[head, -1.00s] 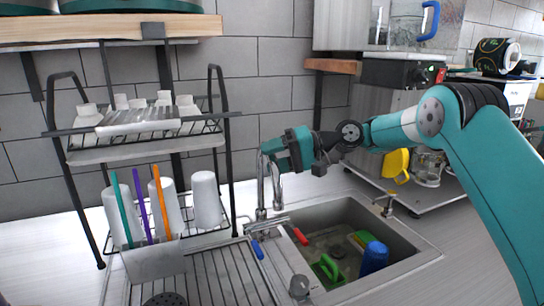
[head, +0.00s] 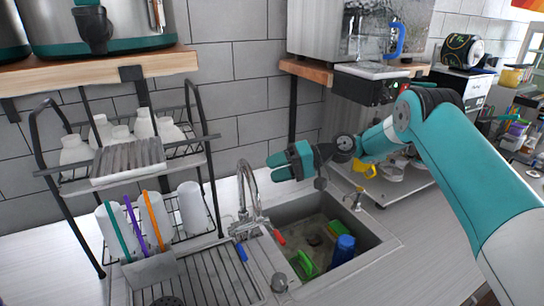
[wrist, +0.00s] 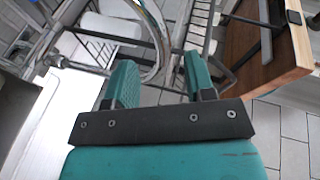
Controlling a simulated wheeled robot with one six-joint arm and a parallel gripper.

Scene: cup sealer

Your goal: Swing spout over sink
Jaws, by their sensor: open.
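The chrome faucet with its curved spout (head: 248,182) stands at the back left of the sink (head: 325,241). Its base has a blue handle (head: 242,252) and a red handle (head: 279,237). The spout also shows in the wrist view (wrist: 160,40), curving down near the left finger. My gripper (head: 275,167) is to the right of the spout in the head view, above the back of the sink.
A green item (head: 305,263) and a blue cup (head: 343,249) lie in the sink basin. A dish rack (head: 208,137) with white cups and bottles stands left of the faucet. A wooden shelf (head: 100,70) hangs above it.

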